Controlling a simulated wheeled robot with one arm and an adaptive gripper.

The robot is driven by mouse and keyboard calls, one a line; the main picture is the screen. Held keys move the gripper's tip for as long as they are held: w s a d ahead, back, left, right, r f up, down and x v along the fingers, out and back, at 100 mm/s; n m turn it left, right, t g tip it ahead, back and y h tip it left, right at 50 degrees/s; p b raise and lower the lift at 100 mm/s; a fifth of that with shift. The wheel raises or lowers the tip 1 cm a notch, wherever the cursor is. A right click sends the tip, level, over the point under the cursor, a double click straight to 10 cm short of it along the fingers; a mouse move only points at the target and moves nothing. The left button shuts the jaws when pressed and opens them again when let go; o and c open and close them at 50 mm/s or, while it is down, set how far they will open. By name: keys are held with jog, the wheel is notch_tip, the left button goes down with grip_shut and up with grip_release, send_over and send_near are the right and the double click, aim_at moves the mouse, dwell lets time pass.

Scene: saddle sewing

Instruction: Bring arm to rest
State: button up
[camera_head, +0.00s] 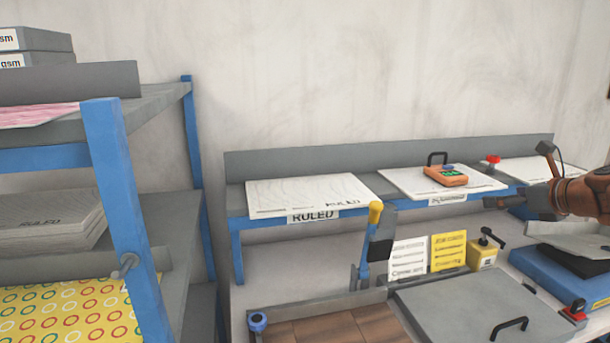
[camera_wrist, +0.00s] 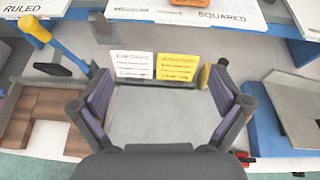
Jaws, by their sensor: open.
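My gripper (camera_head: 515,203) is at the right in the head view, on my brown arm, in front of the shelf. In the wrist view its two fingers (camera_wrist: 160,98) stand wide apart with nothing between them. Behind the gap in that view are a grey panel (camera_wrist: 160,115), a white card (camera_wrist: 134,64) and a yellow card (camera_wrist: 175,66). My gripper appears apart from these things.
The wall shelf holds a RULED stack (camera_head: 310,193), another white stack (camera_head: 400,180) and an orange device (camera_head: 446,175). Below are a yellow-topped lever (camera_head: 376,215), a grey lidded box (camera_head: 470,300) and a blue unit (camera_head: 560,275). A blue-framed rack (camera_head: 125,190) stands left.

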jog(key=s+a+f+n+g+y, duration=0.1)
jog(key=s+a+f+n+g, duration=0.3)
jog(key=a, duration=0.6)
jog(key=w+a+f+n+y, duration=0.1)
jog(key=a+n+y, duration=0.1)
jog(key=a+n, duration=0.55)
jog(key=s+a+f+n+g, duration=0.2)
jog(key=s+a+f+n, duration=0.1)
jog(key=s+a, duration=0.25)
jog(key=s+a+f+n+g, duration=0.2)
jog(key=s+a+f+n, duration=0.15)
jog(key=a, duration=0.35)
jog(key=s+f+n+g+h, duration=0.1)
jog(key=s+f+n, duration=0.3)
jog(key=s, duration=0.4)
jog(key=s+a+f+n+g+h, duration=0.1)
jog(key=s+f+n+g+h, duration=0.1)
jog(key=s+n, duration=0.4)
jog(key=s+f+n+g+h, duration=0.2)
jog(key=s+f+n, duration=0.3)
jog(key=s, duration=0.6)
jog(key=shift+s+a+f+g, duration=0.15)
jog(key=shift+s+f+g, duration=0.25)
jog(key=shift+g, duration=0.4)
jog(key=shift+w, duration=0.1)
